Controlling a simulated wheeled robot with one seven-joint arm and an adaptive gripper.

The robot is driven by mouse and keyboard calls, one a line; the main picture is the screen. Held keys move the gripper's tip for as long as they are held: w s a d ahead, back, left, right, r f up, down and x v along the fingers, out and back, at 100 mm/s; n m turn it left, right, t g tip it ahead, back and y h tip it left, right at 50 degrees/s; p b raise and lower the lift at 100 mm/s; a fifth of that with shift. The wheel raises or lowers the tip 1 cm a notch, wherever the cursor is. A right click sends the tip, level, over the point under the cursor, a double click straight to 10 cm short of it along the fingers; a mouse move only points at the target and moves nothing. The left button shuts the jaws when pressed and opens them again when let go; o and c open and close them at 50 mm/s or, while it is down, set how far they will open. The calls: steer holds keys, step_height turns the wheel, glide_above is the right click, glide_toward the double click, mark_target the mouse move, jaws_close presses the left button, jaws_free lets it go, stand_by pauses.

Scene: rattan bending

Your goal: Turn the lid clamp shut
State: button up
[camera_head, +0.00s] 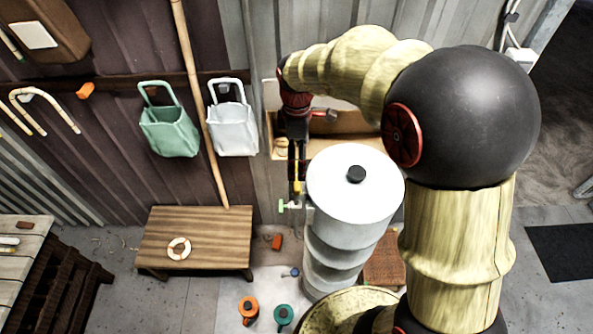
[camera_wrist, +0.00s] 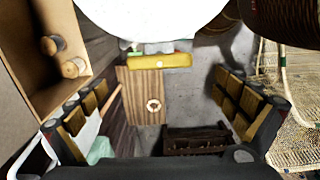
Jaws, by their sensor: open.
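The white drum (camera_head: 355,245) has a round white lid (camera_head: 335,195) with a black knob. In the wrist view the white round body (camera_wrist: 155,18) fills the top. A yellow bar (camera_wrist: 160,62), which looks like the lid clamp, sits at its lower edge with green and red parts beside it. My gripper (camera_wrist: 168,82) is open, its two padded fingers spread left and right. The bar shows between and beyond the fingertips, and nothing is held. In the head view my gripper (camera_head: 297,182) points down just left of the lid; the clamp is hard to make out there.
A green-tipped fitting (camera_head: 284,205) juts from the drum's left side. A wooden bench (camera_head: 200,225) with a small ring stands to the left. A shelf box (camera_wrist: 40,90) with spools is close on the left in the wrist view. Orange (camera_head: 248,306) and teal (camera_head: 283,315) items lie on the floor.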

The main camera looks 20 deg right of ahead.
mark_target(297, 175)
steer(key=shift+f+p, duration=0.4)
steer(key=shift+f, duration=3.5)
steer(key=shift+c, duration=1.3)
steer(key=c, duration=0.7)
